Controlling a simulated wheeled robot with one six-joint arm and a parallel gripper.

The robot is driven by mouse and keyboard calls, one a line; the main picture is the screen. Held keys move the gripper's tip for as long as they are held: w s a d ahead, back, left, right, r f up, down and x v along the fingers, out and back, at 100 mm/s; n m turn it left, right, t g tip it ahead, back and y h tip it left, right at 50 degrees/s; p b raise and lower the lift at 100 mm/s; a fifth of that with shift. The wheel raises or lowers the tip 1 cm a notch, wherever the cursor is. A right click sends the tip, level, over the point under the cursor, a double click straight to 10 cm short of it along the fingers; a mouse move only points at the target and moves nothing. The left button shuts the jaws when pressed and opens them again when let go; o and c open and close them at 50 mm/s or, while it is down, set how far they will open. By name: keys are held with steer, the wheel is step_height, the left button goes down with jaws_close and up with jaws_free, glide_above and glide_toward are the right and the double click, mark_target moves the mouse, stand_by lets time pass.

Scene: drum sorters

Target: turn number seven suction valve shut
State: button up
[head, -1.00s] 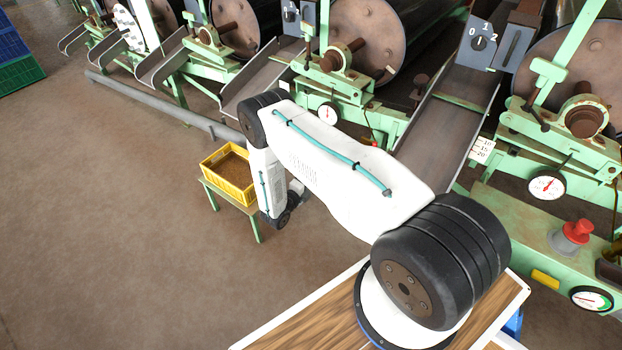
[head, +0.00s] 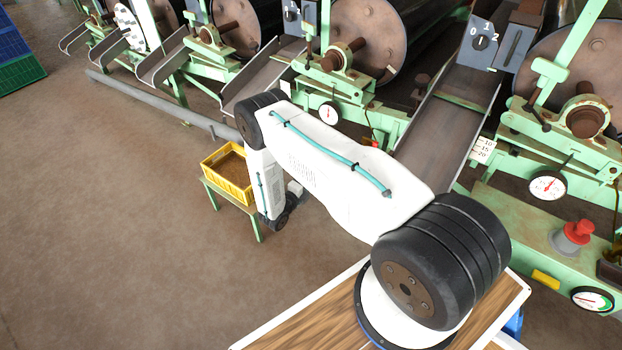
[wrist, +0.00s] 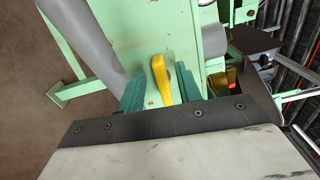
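A yellow lever handle (wrist: 161,80), which looks like the suction valve's, shows in the wrist view against a pale green panel. My gripper (wrist: 160,86) has its two teal fingers on either side of this lever, with gaps between lever and fingers. The lever points up in the picture, and its lower end is hidden by the dark edge of my gripper. No number seven is visible in the wrist view. In the head view, my own arm hides the fingers and the lever.
A thick grey pipe (wrist: 98,45) runs close left of the fingers. In the head view, a yellow crate (head: 232,172) stands on a green stand beside my arm. Green drum machines with sloping chutes (head: 447,125) line the back.

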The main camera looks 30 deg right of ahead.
steer(key=v, duration=0.7)
steer(key=shift+w, duration=0.1)
